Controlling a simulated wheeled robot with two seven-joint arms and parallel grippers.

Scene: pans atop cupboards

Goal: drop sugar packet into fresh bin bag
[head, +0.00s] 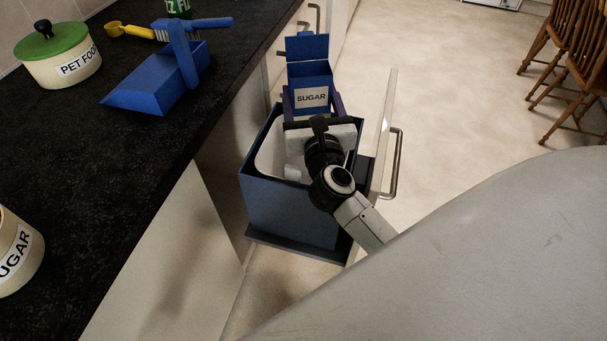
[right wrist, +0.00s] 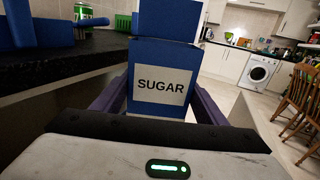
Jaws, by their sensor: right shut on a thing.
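The blue sugar packet (head: 309,75) has a white "SUGAR" label and a raised top flap. It is upright in my right gripper (head: 312,103), whose purple fingers close on its two sides. The packet also shows in the right wrist view (right wrist: 165,62), between the fingers of that gripper (right wrist: 163,95). The blue bin (head: 285,208) stands in a pulled-out drawer, with a white bag (head: 268,150) lining its inside. The packet appears over or just beyond the bin's far edge; its exact height is unclear. My arm hides part of the bin's opening. My left gripper is not in view.
The black worktop (head: 140,135) on the left holds a blue dustpan (head: 150,85) with brush, a pet food tin (head: 60,62), a yellow scoop (head: 130,31) and a sugar tin (head: 12,255). The drawer front (head: 385,125) stands right of the bin. Wooden chairs (head: 580,60) stand far right; floor between is clear.

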